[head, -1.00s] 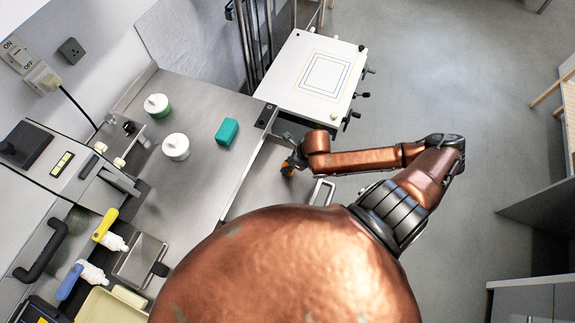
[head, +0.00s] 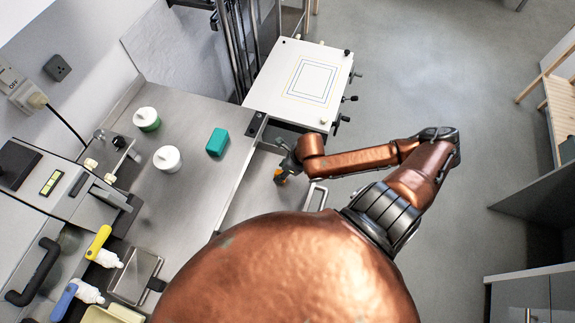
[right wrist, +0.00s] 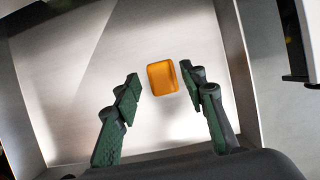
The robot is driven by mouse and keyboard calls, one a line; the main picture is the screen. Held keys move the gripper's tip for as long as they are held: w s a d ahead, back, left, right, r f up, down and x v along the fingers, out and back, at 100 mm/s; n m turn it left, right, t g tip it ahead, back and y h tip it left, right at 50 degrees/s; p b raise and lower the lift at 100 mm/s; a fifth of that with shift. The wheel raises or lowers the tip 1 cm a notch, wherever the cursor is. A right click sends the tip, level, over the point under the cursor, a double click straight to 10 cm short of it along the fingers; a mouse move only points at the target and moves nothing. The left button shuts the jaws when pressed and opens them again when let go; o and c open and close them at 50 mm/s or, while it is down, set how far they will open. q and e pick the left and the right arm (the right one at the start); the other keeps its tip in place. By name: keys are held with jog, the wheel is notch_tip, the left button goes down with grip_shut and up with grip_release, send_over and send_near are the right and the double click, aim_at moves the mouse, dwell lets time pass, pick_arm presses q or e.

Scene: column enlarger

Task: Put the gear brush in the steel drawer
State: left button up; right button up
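The steel drawer (head: 250,193) stands open at the bench front; its bare metal floor (right wrist: 75,75) fills the right wrist view. A small orange block (right wrist: 162,77) shows in the drawer area between and just beyond my right fingertips, with a gap on each side; it also shows under the gripper in the head view (head: 280,178). It may be the gear brush, but no bristles show. My right gripper (right wrist: 161,82) is open, fingers pointing down into the drawer; it is small and partly hidden by its arm in the head view (head: 286,168). My left gripper is out of view.
A teal block (head: 217,142) and two white-lidded jars (head: 167,158) (head: 146,119) stand on the steel bench. Yellow-topped (head: 101,246) and blue-topped (head: 75,297) bottles stand at lower left. A white board (head: 300,85) lies beyond the drawer. Open floor lies to the right.

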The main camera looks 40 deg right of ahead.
jog(key=p+v, duration=0.1)
jog(key=v, duration=0.9)
